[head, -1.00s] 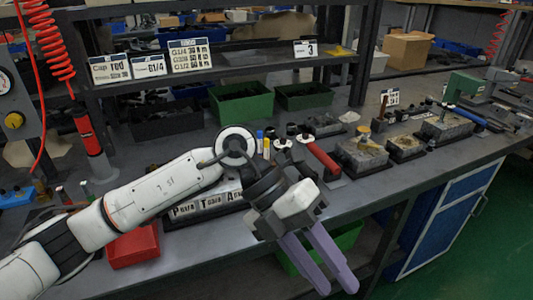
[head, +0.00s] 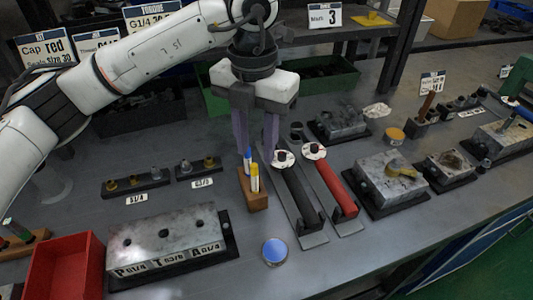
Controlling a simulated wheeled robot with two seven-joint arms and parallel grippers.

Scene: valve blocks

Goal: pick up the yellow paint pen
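The yellow paint pen (head: 255,178) stands upright in a small wooden block (head: 257,202) near the middle of the bench. A white pen with a blue top (head: 247,159) stands close beside it in the same block. My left gripper (head: 257,150) points down just behind and above the pens. Its two purple fingers are apart with nothing seen between them, and the pens appear in front of them. I cannot tell whether a fingertip touches a pen. My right gripper is not in view.
Black and red torque wrenches (head: 331,188) lie right of the pens. Metal valve blocks (head: 391,179) stand farther right. A valve block with three holes (head: 165,239) and a red bin (head: 65,265) are at left. A blue-topped round tin (head: 275,251) stands in front.

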